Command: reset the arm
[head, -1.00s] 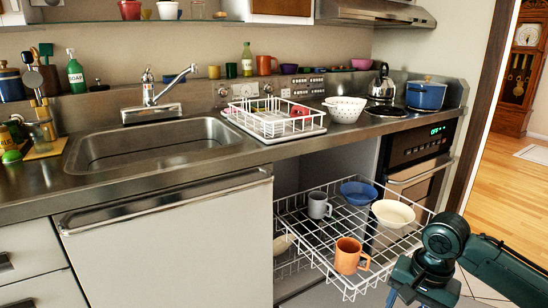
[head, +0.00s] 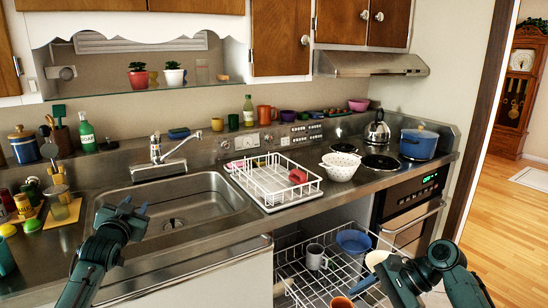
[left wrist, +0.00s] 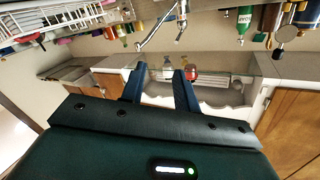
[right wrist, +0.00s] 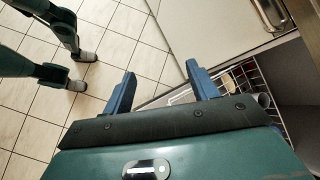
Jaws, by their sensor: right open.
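My left arm has its gripper (head: 134,207) above the front left of the sink, empty. In the left wrist view its two blue fingers (left wrist: 159,78) stand apart, with nothing between them. My right arm comes in at the lower right of the head view, in front of the pulled-out dish rack.
The lower rack (head: 292,264) is pulled out, holding a grey mug (head: 314,256), a blue bowl (head: 353,241) and an orange mug (head: 341,302). A white dish drainer (head: 262,187), a colander (head: 341,166) and a blue pot (head: 418,144) stand on the counter. The sink basin (head: 205,205) is empty.

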